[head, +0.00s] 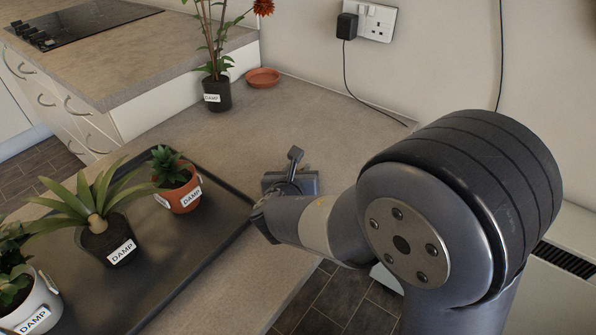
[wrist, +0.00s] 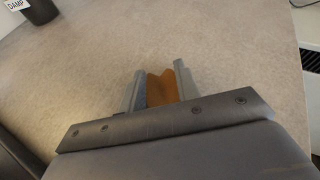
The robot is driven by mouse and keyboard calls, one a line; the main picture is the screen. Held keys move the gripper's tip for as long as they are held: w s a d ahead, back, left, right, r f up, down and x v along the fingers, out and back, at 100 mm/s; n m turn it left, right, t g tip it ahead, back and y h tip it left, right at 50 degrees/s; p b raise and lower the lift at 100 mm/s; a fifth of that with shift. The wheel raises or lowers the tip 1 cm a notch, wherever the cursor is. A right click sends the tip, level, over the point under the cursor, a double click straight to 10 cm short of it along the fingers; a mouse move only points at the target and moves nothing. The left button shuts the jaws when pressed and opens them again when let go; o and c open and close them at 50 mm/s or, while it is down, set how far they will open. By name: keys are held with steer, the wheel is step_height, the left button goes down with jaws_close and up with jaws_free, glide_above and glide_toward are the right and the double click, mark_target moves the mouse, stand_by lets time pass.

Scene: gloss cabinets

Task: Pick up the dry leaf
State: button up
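The dry leaf (wrist: 162,89) is orange-brown and creased. It shows in the wrist view between the two grey fingers of my gripper (wrist: 160,85). The fingers stand a small way apart and the leaf fills the gap, touching both, so the gripper looks shut on it. The leaf's lower part is hidden behind the gripper body. In the head view my gripper (head: 292,172) is over the counter, right of the black tray; the leaf cannot be made out there. How high the leaf is above the counter is hard to tell.
A black tray (head: 190,262) holds several potted plants labelled DAMP. A red-flowered plant in a black pot (head: 217,94) and an empty terracotta saucer (head: 263,78) stand at the back. A charger (head: 347,26) trails its cable onto the counter (head: 300,112), which is clear behind my gripper.

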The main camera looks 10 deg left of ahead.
steer(key=c, duration=0.3)
steer(key=shift+c, duration=0.2)
steer(key=shift+r, duration=0.15)
